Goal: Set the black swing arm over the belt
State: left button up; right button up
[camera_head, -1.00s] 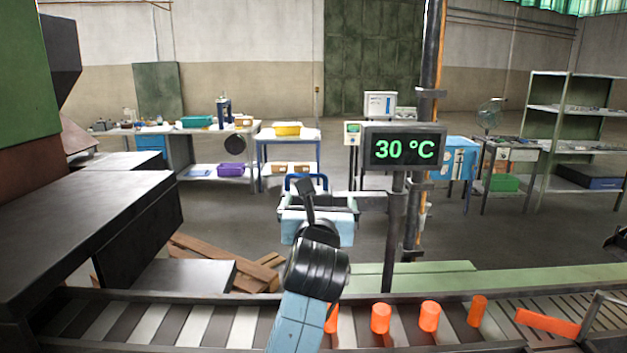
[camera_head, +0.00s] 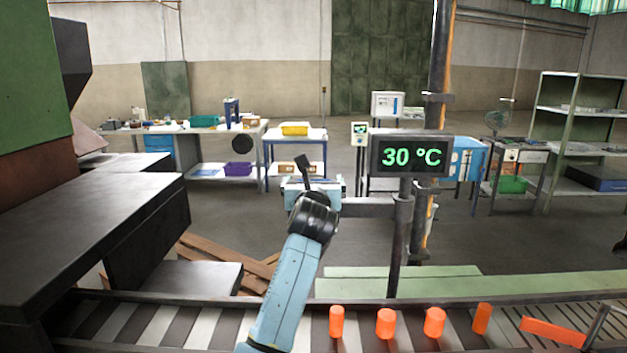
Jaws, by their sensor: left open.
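The dark grey-black swing arm (camera_head: 368,207) reaches left from an upright post behind the belt, below the temperature display. It lies roughly along the belt, not across it. My left gripper (camera_head: 312,178) is at the arm's left end, with its jaws open. The wrist and gripper partly hide that end, and I cannot tell whether they touch. The roller belt (camera_head: 190,325) runs across the bottom of the view. Orange billets (camera_head: 385,322) stand on it, right of my left forearm. My right gripper is not in view.
The display (camera_head: 411,156) reads 30 °C on its post (camera_head: 396,250). A dark furnace block (camera_head: 90,225) fills the left side. An orange bar (camera_head: 553,331) lies on the belt at right. Wooden planks (camera_head: 205,255) lie behind the belt. Tables and shelves stand farther back.

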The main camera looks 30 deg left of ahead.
pick_arm(q)
jog(key=shift+w+a, duration=0.2)
jog(key=shift+c, duration=0.4)
jog(key=c, duration=1.2)
